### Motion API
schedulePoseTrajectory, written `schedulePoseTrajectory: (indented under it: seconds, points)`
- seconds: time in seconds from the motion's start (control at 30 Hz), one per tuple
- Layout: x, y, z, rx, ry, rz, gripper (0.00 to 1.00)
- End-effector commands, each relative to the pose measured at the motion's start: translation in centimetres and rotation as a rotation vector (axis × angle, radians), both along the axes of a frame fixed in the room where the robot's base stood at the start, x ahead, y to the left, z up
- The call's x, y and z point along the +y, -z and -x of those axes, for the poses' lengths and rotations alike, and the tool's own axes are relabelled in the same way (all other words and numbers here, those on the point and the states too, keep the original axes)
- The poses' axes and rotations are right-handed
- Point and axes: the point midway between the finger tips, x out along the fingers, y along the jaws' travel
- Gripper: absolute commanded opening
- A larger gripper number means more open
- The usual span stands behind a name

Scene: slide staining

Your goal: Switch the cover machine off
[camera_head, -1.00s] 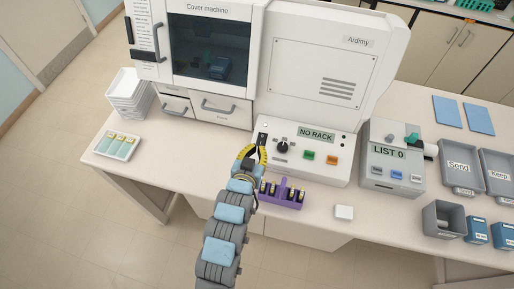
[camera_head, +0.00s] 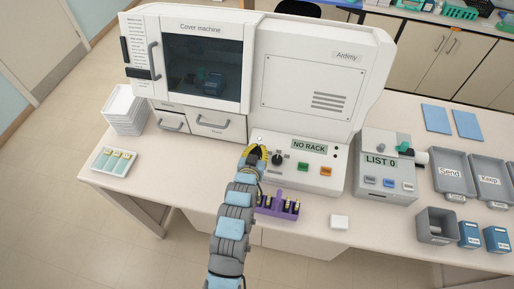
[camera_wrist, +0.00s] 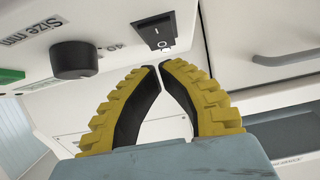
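The cover machine (camera_head: 203,68) is a large white unit with a dark window at the back of the bench. Its front control panel (camera_head: 320,183) has a "NO RACK" display, a black knob, a green button and an orange button. In the wrist view a black rocker power switch (camera_wrist: 154,32) marked I and O sits on the panel; which side is pressed I cannot tell. My gripper (camera_head: 259,150) is at the panel's left end, left of the knob. In the wrist view its yellow-and-black fingertips (camera_wrist: 160,65) meet with nothing between them, just short of the switch.
A purple rack (camera_head: 277,206) with several bottles stands in front of the panel, right of my arm. The knob (camera_wrist: 74,60) is close to my fingers. A grey "LIST 0" device (camera_head: 385,165) and grey trays (camera_head: 453,173) are to the right. A slide tray (camera_head: 114,160) lies at left.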

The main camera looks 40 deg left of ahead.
Motion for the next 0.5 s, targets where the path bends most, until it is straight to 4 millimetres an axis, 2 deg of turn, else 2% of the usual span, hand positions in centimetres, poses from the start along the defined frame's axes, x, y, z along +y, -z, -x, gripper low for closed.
schedulePoseTrajectory:
  seconds: [0.5]
  points:
    - [0.28,1.04,-0.51,-0.002,0.0,-0.002,0.0]
